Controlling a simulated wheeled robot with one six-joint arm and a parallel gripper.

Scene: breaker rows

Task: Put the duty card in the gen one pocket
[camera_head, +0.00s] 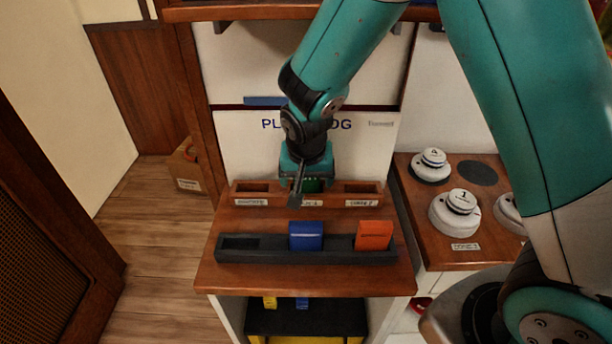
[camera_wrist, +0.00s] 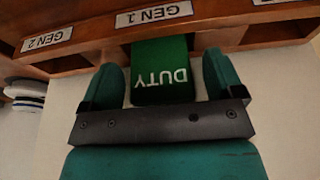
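The green duty card (camera_wrist: 162,78), marked DUTY, stands in the middle pocket of the wooden card rack (camera_head: 241,199), at the GEN 1 label (camera_wrist: 153,13). Its lower part is hidden in the pocket. In the head view only a bit of its green (camera_head: 313,185) shows behind my gripper (camera_head: 304,186). In the wrist view my gripper (camera_wrist: 163,80) is open, one finger on each side of the card, with a visible gap on both sides. The GEN 2 pocket is beside it, to the right in the head view, and looks empty.
A dark tray (camera_head: 270,256) in front of the rack holds a blue card (camera_head: 306,236) and an orange card (camera_head: 374,236); its left slot is empty. A white board (camera_head: 240,140) stands behind. White round knobs (camera_head: 455,213) are on the right counter.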

